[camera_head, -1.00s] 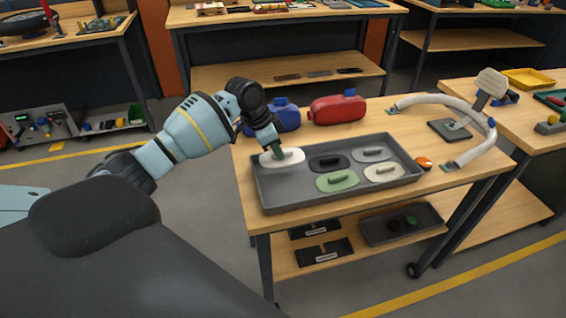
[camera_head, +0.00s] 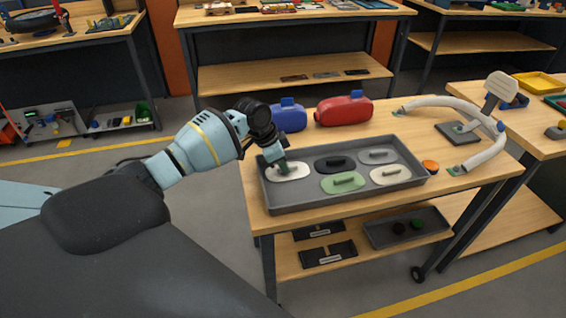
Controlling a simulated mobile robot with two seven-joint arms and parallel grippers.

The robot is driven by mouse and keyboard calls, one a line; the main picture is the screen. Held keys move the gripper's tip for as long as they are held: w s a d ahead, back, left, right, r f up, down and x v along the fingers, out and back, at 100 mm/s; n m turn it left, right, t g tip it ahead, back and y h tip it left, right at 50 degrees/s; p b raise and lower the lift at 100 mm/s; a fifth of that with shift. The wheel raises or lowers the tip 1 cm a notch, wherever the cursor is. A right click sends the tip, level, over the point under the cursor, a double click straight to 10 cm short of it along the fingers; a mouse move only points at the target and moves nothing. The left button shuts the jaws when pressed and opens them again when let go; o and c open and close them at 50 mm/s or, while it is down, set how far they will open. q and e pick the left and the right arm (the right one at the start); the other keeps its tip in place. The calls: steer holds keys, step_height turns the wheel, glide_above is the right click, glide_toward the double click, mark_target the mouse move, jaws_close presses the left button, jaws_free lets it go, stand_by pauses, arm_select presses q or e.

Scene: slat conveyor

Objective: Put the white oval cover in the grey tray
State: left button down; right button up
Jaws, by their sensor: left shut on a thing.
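The white oval cover (camera_head: 293,174) is in the left part of the grey tray (camera_head: 345,195), low inside its walls. My left gripper (camera_head: 284,167) is above it, shut on its handle. I cannot tell if the cover touches the tray floor. Beside it in the tray are a black oval cover (camera_head: 324,164), a grey one (camera_head: 385,156), a green one (camera_head: 349,186) and a cream one (camera_head: 398,179). My right gripper is not in view.
A blue container (camera_head: 289,118) and a red container (camera_head: 345,110) stand behind the tray on the wooden table (camera_head: 400,122). An orange-topped round item (camera_head: 430,167) sits right of the tray. A curved white tube (camera_head: 480,110) stands at the table's right.

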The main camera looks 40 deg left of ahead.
arm_select(q)
steer(key=c, duration=1.5)
jaws_free()
